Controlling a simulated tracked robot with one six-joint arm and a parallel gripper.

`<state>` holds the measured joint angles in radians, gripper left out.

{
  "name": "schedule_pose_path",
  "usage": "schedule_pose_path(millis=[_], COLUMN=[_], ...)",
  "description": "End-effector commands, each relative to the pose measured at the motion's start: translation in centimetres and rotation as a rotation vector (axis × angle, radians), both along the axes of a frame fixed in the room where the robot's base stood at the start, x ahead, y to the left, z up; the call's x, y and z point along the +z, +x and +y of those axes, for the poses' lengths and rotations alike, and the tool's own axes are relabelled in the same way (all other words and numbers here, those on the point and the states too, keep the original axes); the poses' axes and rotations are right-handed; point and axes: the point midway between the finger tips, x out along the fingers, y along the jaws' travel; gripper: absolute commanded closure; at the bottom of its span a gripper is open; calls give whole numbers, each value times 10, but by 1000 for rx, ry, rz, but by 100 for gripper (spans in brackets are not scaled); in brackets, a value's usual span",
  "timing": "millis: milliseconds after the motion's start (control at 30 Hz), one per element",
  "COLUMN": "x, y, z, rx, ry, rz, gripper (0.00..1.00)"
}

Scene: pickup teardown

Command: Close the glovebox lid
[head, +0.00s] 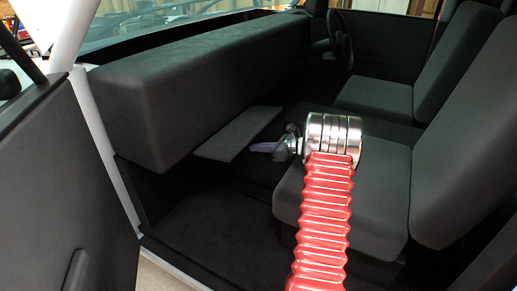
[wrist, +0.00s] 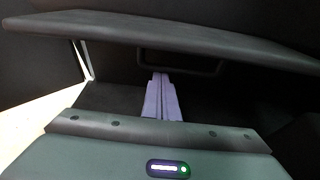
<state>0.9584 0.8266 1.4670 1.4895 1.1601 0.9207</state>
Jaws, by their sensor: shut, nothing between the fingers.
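The glovebox lid (head: 238,134) is a flat dark grey panel sticking out, roughly level, from below the dashboard in the head view. In the wrist view the lid (wrist: 190,32) spans the top as a wide dark slab, edge toward me. The glovebox opening is hidden in the head view.
The dashboard (head: 200,85) overhangs the lid. The near seat (head: 375,195) stands beside and below my arm. The open door (head: 60,190) is at the left. The footwell floor (head: 215,225) below the lid is clear. The steering wheel (head: 340,42) is at the far side.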

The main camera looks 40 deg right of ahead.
Motion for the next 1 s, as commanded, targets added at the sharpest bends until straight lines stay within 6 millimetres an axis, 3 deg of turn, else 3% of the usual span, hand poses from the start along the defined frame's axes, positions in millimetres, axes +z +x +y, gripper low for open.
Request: schedule_pose_path(millis=[1000], x=[25], y=[-3], z=[-1], rx=[1], ry=[-47], rz=[119], gripper=[100])
